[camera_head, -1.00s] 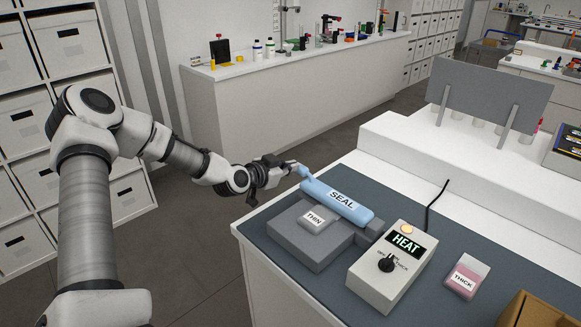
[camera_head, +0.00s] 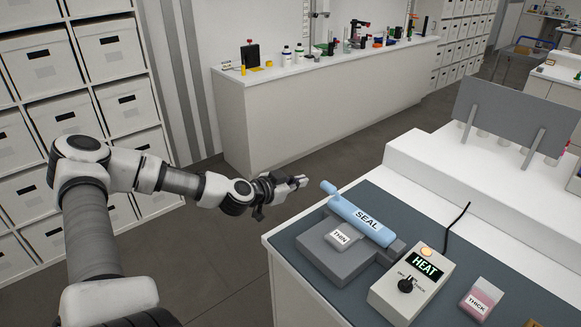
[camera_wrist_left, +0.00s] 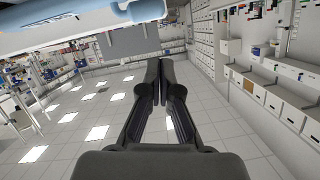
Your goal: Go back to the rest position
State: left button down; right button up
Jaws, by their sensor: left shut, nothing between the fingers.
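My left gripper (camera_head: 300,182) is shut and empty in the head view. It hangs over the floor just left of the table, apart from the blue SEAL bar. In the left wrist view its two fingers (camera_wrist_left: 160,75) lie together with nothing between them. The blue SEAL bar (camera_head: 355,212) lies along the top of the grey sealing block (camera_head: 318,243). Part of a blue bar (camera_wrist_left: 135,12) shows at the top of the left wrist view. My right gripper is in neither view.
A pouch marked THIN (camera_head: 342,236) lies on the grey block. The HEAT box (camera_head: 392,290) with a lit lamp stands right of it, and a pink THICK pouch (camera_head: 484,299) lies farther right. A white shelf of boxes (camera_head: 60,100) stands behind my left arm. Floor (camera_head: 225,262) is clear left of the table.

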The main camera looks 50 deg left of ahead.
pick_arm(q)
jog(key=r+p+v, duration=0.1)
jog(key=p+v, duration=0.3)
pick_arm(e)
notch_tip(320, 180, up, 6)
pick_arm(q)
jog(key=s+d+f+n+g+h, duration=0.1)
jog(key=s+d+f+g, duration=0.3)
jog(key=d+f, duration=0.3)
jog(key=s+d+f+g+h, duration=0.1)
jog(key=s+d+f+g, duration=0.35)
jog(key=d, duration=0.45)
jog(key=s+d+f+n+g+y, duration=0.1)
jog(key=s+d+f+g, duration=0.3)
jog(key=s, duration=0.6)
jog(key=s+d+f+n+g+y, duration=0.1)
jog(key=s+d+f+g, duration=0.1)
jog(key=s+d+f, duration=0.55)
notch_tip(320, 180, down, 11)
jog(key=s+a+b, duration=0.1)
jog(key=a+b, duration=0.1)
jog(key=b, duration=1.1)
jog(key=shift+f, duration=0.2)
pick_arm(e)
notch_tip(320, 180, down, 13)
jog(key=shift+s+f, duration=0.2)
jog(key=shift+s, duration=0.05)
